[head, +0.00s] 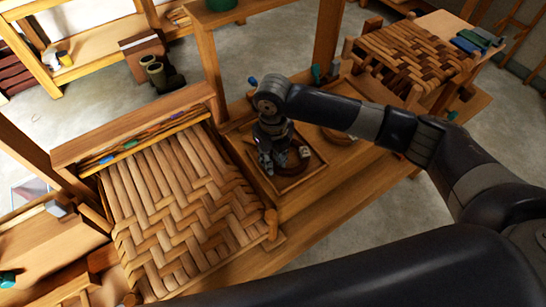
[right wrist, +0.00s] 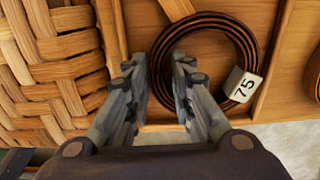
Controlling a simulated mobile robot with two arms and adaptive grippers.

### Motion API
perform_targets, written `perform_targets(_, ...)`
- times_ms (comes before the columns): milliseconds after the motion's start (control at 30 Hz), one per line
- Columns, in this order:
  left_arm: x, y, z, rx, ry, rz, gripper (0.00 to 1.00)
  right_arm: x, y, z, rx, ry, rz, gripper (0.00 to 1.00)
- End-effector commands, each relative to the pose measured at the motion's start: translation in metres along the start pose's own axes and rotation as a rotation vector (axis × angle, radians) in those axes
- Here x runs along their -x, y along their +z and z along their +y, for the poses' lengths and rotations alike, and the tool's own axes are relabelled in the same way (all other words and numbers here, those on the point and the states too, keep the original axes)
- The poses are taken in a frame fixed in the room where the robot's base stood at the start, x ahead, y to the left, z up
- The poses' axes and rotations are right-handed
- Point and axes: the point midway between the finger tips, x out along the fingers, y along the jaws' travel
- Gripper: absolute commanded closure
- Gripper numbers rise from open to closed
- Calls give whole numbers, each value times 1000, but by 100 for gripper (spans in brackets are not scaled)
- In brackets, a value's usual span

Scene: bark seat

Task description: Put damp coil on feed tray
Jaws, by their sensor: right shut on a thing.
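A dark brown coil with a white tag reading 75 (right wrist: 242,87) shows in the right wrist view (right wrist: 233,30). It lies flat, or close to flat, over a shallow wooden tray (head: 262,173); I cannot tell whether it touches the tray floor. My right gripper (head: 271,158) points down over this tray in the head view. Its fingers (right wrist: 158,85) are on either side of the coil's left edge and grip it. In the head view the gripper hides part of the coil (head: 290,186). My left gripper is not in view.
A woven bark seat (head: 180,200) stands directly left of the tray. Another coil (head: 338,136) lies right of it, partly behind my arm. A second woven seat (head: 412,55) stands at the back right. Wooden posts (head: 208,62) rise behind the tray.

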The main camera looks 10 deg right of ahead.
Motion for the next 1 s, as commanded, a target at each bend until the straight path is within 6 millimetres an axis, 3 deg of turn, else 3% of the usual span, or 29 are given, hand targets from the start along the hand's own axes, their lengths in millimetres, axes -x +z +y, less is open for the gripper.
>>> perform_targets(67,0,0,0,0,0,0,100,-1,0,0,0,0,1,70)
perform_targets(467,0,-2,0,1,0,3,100,4,0,0,0,1,-1,70)
perform_targets(567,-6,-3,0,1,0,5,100,16,2,0,0,0,-5,70)
perform_targets(1000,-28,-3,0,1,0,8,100,103,1,0,1,0,-4,70)
